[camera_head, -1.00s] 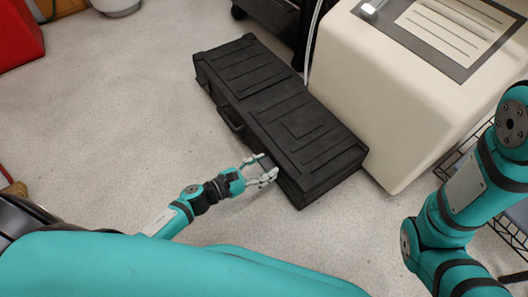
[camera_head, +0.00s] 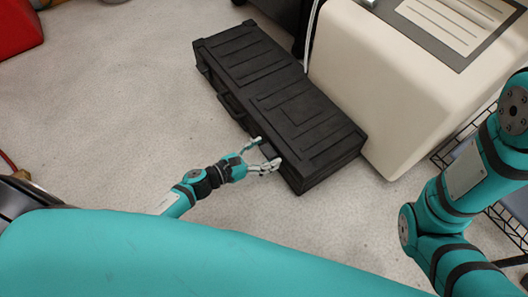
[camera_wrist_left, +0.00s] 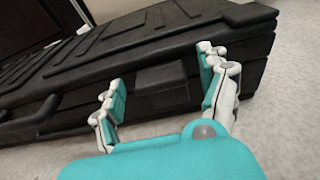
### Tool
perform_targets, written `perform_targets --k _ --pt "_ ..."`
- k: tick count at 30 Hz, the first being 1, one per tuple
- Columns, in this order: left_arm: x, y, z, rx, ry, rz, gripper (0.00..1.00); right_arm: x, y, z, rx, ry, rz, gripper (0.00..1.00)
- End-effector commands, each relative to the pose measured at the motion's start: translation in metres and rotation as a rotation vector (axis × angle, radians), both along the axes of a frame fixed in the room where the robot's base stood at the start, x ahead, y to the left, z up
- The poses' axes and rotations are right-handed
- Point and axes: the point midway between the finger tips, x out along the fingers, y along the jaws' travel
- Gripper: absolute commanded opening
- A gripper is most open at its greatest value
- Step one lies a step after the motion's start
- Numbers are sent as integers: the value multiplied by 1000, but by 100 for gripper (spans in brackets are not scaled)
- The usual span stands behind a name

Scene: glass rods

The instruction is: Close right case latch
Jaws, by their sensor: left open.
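A black ribbed case (camera_head: 285,105) lies flat on the floor with its lid down. It fills much of the left wrist view (camera_wrist_left: 150,45). The right case latch (camera_wrist_left: 161,84) is a small black block on the front side, and it shows between my left fingers in the left wrist view. My left gripper (camera_head: 261,156) is open at the case's front side near its right end; its fingers (camera_wrist_left: 162,92) stand on either side of the latch. I cannot tell whether they touch it. The latch is hard to see in the head view. My right gripper is out of view.
A beige machine (camera_head: 390,85) stands close behind the case on the right. A wire rack (camera_head: 505,225) is at the right edge. A red object (camera_head: 15,28) is at the far left. The floor (camera_head: 120,115) left of the case is clear.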

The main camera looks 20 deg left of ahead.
Motion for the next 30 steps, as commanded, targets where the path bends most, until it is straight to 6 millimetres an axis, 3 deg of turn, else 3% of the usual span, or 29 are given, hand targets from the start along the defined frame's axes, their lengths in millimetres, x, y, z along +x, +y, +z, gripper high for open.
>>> perform_targets --k 5,18,30 --pt "-17 13 3 2 2 0 77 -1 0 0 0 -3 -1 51" --pt "-83 64 19 0 4 0 77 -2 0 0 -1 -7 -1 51" --pt "-92 72 22 1 0 0 77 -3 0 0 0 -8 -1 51"
